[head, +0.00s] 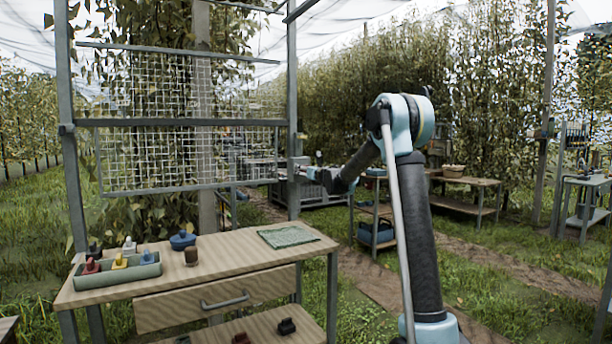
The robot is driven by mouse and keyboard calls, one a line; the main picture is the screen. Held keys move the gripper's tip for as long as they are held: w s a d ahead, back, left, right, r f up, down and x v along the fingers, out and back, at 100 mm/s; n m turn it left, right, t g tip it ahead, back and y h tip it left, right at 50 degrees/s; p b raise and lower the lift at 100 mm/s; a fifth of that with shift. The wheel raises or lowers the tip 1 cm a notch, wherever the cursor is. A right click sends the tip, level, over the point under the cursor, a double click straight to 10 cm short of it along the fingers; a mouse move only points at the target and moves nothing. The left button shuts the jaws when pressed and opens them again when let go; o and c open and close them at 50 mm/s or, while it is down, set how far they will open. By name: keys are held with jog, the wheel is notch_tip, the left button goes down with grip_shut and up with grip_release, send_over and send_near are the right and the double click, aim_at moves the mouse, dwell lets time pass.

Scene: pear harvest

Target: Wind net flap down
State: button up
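The net flap (150,155) is a pale wire mesh hung between two grey posts above the workbench. A bar crosses its top, another crosses its middle, and its lower bar (190,188) hangs above the bench top, sloping slightly. My arm reaches in from the right. My gripper (303,174) is small in the head view and sits beside the right post (292,130), level with the lower part of the mesh. Whether it touches a winder or crank there is too small to tell. Its fingers are too small to read.
The wooden workbench (225,255) stands below the flap. It carries a green tray (117,272) with coloured items, a blue pot (182,240), a small brown jar (191,256) and a green cloth (288,236). Shelves and tables stand behind my arm. Grass lies around.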

jog(key=c, duration=1)
jog(key=shift+a, duration=0.15)
jog(key=shift+c, duration=0.2)
